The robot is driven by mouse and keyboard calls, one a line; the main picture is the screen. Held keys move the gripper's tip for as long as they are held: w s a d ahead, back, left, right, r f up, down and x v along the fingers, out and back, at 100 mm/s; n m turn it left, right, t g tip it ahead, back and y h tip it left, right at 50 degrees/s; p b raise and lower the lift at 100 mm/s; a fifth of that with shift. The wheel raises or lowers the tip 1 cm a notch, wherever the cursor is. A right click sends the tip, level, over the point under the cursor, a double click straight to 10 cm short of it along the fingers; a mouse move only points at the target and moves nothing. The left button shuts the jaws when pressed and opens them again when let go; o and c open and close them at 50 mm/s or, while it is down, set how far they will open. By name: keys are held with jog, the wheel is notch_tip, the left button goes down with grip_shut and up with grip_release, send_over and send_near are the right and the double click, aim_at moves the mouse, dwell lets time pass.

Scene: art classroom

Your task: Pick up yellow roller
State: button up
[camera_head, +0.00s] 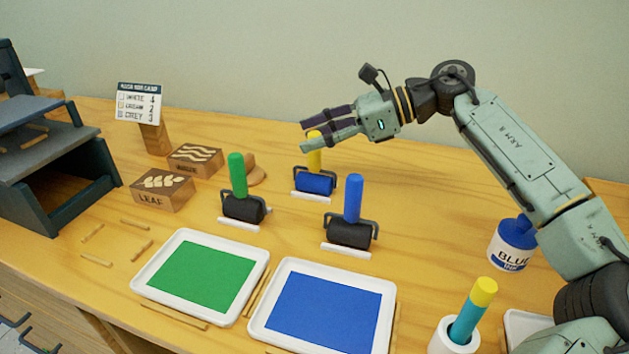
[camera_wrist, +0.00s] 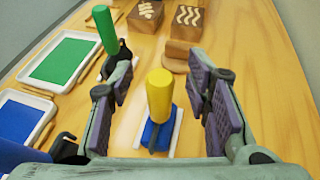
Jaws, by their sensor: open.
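The yellow roller stands upright on a white rest, with a yellow handle (camera_head: 314,158) and a blue drum (camera_head: 315,183). My gripper (camera_head: 306,139) is open around the level of the top of the handle in the head view, its fingers pointing left. In the wrist view the yellow handle (camera_wrist: 160,92) shows between the two open fingers, apart from both pads. The lower part of the roller is partly hidden by the handle in the wrist view.
A green-handled roller (camera_head: 238,178) and a blue-handled roller (camera_head: 352,200) stand close by. Green (camera_head: 146,288) and blue (camera_head: 262,340) paint trays lie in front. Leaf (camera_head: 161,203) and wave (camera_head: 194,175) blocks stand at left. A blue ink jar (camera_head: 510,258) stands at right.

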jog(key=shift+a+f, duration=0.1)
jog(key=shift+a, duration=0.05)
jog(key=shift+c, duration=0.5)
grip_shut()
dwell(0.4)
